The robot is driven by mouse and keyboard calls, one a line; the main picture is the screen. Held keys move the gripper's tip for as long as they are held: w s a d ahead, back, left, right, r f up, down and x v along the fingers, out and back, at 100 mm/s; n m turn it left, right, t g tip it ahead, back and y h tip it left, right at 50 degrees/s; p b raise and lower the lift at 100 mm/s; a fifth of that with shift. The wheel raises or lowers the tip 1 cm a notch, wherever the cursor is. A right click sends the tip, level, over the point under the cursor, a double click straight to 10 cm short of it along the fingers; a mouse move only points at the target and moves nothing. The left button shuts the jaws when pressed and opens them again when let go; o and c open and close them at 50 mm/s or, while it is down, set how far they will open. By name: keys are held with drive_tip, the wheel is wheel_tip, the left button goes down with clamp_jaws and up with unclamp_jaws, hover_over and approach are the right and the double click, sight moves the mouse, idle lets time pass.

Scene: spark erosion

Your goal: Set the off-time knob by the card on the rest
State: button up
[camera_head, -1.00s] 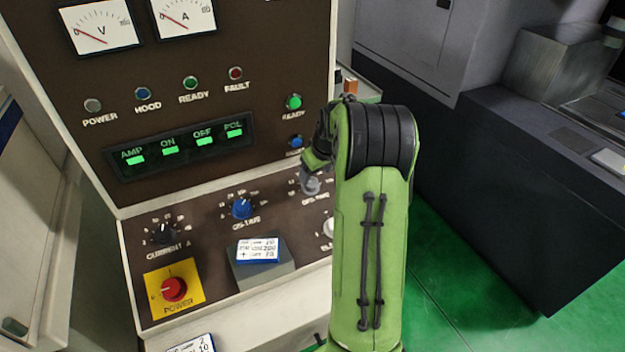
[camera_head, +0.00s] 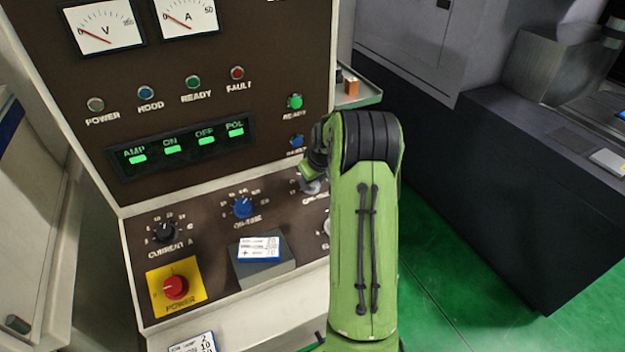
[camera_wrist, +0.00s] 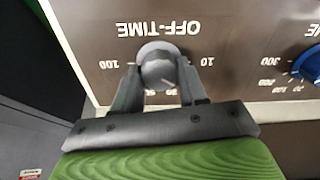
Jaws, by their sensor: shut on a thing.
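The off-time knob (camera_wrist: 158,64) is grey and sits under the upside-down OFF-TIME label in the wrist view, with 100 at its left and 10 at its right. My gripper (camera_wrist: 158,88) is shut on it, one finger on each side. A pale pointer mark shows on the knob's lower right; the numbers below it are partly hidden. In the head view my gripper (camera_head: 312,182) is at the panel's right, mostly hidden by my arm. The card (camera_head: 259,248) lies on a grey sloped rest (camera_head: 264,272); its small writing is not clearly readable.
The blue on-time knob (camera_head: 243,207) is left of the off-time knob, with the black current knob (camera_head: 164,232) further left. A red power button (camera_head: 175,287) sits on a yellow plate. A second card (camera_head: 193,344) lies at the front edge. Green floor is free at right.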

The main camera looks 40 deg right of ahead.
drive_tip(key=shift+f+m, duration=0.15)
drive_tip(key=shift+m, duration=0.25)
drive_tip(key=m+b, duration=0.1)
drive_tip(key=m, duration=0.3)
drive_tip(key=shift+s+m+b, duration=0.1)
drive_tip(key=shift+m+b, duration=0.25)
drive_tip(key=shift+m, duration=0.05)
drive_tip(key=m, duration=0.5)
drive_tip(key=shift+f+b, duration=0.1)
drive_tip(key=shift+b, duration=0.25)
drive_tip(key=m, duration=0.6)
drive_tip(key=shift+s+g, duration=0.1)
drive_tip(key=shift+g, duration=0.3)
drive_tip(key=m, duration=0.4)
drive_tip(key=shift+f+m, duration=0.1)
drive_tip(key=shift+m, duration=0.3)
drive_tip(key=shift+s, duration=0.1)
